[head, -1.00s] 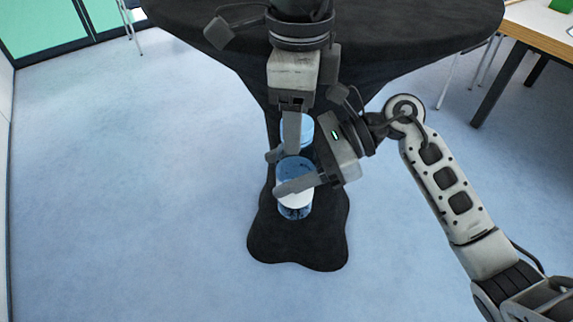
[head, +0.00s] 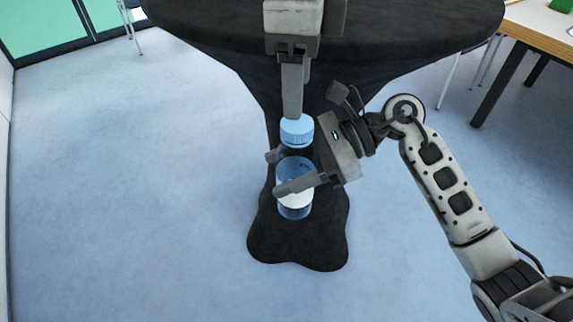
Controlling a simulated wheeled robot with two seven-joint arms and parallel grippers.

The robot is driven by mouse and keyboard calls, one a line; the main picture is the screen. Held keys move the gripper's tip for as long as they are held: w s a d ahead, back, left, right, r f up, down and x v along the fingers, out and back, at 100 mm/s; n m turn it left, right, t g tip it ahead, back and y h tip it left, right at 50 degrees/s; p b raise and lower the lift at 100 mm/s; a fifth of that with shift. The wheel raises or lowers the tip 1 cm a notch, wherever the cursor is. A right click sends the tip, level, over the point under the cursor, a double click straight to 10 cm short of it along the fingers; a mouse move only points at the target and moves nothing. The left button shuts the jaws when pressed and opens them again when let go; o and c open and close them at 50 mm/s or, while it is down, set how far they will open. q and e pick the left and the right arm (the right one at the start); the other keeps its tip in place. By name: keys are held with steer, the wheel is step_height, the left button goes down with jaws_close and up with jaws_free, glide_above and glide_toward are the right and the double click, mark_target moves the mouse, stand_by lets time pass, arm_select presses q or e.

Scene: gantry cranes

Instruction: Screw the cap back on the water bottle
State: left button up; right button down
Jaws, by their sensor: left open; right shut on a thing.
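The water bottle (head: 297,172) is clear blue with a white band low on its body, and it stands upright in front of me. My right gripper (head: 283,172) is shut around the bottle's body, with fingers on either side. The light blue cap (head: 297,132) sits at the bottle's top; how far it is threaded cannot be seen. My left gripper (head: 293,112) is open and empty just above the cap in the picture. Its fingers overlap in this view, and whether they touch the cap is unclear.
A round table with a black cloth (head: 400,30) stands behind the bottle. A wooden table (head: 545,30) is at the upper right. Blue floor (head: 130,200) is clear on the left.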

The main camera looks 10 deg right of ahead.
mark_target(297, 123)
arm_select(q)
step_height(297, 123, up, 3)
steer(key=shift+f, duration=0.2)
steer(key=shift+f, duration=4.05)
steer(key=c, duration=1)
steer(key=o, duration=1.1)
steer(key=shift+c, duration=0.2)
